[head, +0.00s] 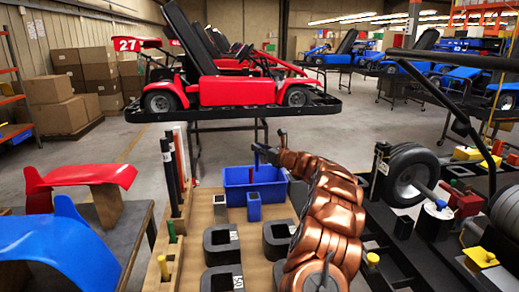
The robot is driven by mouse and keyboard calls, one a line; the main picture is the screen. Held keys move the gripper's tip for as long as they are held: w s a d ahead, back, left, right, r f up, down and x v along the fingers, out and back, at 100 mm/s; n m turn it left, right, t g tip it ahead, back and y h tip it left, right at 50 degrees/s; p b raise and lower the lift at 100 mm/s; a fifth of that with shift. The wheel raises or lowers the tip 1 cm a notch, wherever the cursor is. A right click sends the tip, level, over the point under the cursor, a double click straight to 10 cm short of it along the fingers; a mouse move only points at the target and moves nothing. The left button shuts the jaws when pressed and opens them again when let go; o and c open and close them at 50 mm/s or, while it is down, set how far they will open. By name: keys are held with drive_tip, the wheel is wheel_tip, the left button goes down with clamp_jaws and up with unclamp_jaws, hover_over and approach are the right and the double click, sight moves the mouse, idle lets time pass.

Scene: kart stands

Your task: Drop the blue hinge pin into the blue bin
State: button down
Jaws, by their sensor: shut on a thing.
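My gripper (274,152), at the end of my copper-coloured arm, is small and partly hidden by the arm. It is shut on a small dark-blue piece, apparently the blue hinge pin (260,149), at its left side. The gripper and piece appear above the blue bin (235,184), a wide open box at the far end of the wooden board. The bin's right part is partly behind my arm. A smaller square blue container (254,208) stands in front of the bin; some grey pieces show inside the bin. Exact height above the bin is hard to tell.
Several black square holders (221,243) stand on the wooden board (198,210). A rack of rods (178,205) lines its left edge. A red kart (235,88) sits on a stand behind. A black kart frame (400,245) with wheels is at right; a table with blue and red panels is at left.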

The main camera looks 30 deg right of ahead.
wheel_tip(320, 180, down, 5)
drive_tip(key=b, duration=0.4)
drive_tip(key=shift+f+b, duration=0.15)
drive_tip(key=shift+b, duration=0.2)
drive_tip(key=c, duration=1)
unclamp_jaws()
drive_tip(key=shift+c, duration=0.2)
drive_tip(key=s+d, duration=0.2)
drive_tip(key=s, duration=0.9)
drive_tip(key=shift+s, duration=0.4)
drive_tip(key=shift+d, duration=0.15)
